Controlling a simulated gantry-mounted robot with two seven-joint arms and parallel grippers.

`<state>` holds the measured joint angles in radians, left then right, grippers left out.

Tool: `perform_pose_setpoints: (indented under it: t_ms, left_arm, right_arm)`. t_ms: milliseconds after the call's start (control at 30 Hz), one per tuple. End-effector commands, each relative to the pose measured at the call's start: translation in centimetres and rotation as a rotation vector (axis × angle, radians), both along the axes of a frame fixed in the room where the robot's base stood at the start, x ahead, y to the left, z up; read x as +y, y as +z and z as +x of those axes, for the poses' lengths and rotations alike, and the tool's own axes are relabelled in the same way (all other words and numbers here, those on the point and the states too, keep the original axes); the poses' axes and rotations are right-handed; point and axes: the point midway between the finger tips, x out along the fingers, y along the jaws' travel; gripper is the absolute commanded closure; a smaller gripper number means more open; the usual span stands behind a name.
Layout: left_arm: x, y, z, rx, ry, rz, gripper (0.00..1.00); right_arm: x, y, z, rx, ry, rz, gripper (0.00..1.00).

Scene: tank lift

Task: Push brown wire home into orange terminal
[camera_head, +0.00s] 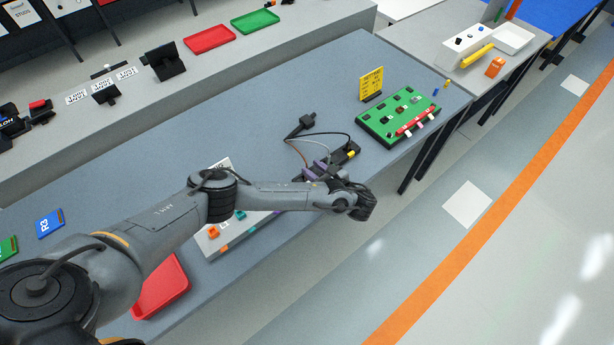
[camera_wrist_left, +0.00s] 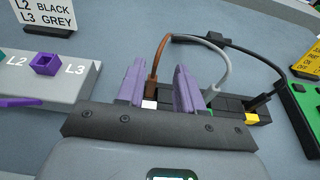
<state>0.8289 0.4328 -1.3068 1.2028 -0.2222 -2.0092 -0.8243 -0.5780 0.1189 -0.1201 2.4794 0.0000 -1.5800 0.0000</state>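The brown wire (camera_wrist_left: 153,68) rises between the two purple fingers of my left gripper (camera_wrist_left: 157,82), with a gap showing beside it. Its lower end meets a white piece (camera_wrist_left: 149,104) at a black block (camera_wrist_left: 229,104). The fingers look apart; contact with the wire cannot be made out. The left gripper (camera_head: 318,172) also shows in the head view, beside the block. The orange terminal (camera_head: 213,232) is on the pale terminal board (camera_head: 205,247), left of the gripper and partly behind my arm. It is outside the wrist view. My right gripper is not in view.
A grey wire (camera_wrist_left: 222,60) arches close to the right finger. A black cable leads to a dark plug (camera_head: 307,120). A green board (camera_head: 385,122) and yellow sign (camera_head: 371,84) stand farther right. A red tray (camera_head: 163,287) is nearer.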

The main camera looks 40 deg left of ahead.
Motion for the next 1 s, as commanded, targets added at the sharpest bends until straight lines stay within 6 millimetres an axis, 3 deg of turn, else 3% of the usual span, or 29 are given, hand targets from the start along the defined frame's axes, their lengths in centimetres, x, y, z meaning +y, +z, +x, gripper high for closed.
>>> perform_pose_setpoints:
  t_ms: [133, 400, 667, 900, 1000]
  left_arm:
    - [1.5, -0.9, -0.1, -0.002, 0.002, 0.001, 0.64]
    - [4.5, -1.3, 0.2, 0.0, 0.001, 0.001, 0.64]
    - [4.7, -1.5, 0.3, -0.001, 0.0, 0.0, 0.64]
    - [4.7, -1.5, 0.3, -0.001, 0.0, 0.0, 0.99]
    - [4.7, -1.5, 0.3, -0.001, 0.0, 0.0, 1.0]
  right_arm:
    - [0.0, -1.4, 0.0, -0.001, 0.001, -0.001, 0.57]
    - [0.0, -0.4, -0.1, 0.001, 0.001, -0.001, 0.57]
    - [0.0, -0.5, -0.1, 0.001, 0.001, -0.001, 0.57]
    - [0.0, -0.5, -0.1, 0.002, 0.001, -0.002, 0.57]
    - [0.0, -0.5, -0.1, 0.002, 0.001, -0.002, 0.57]
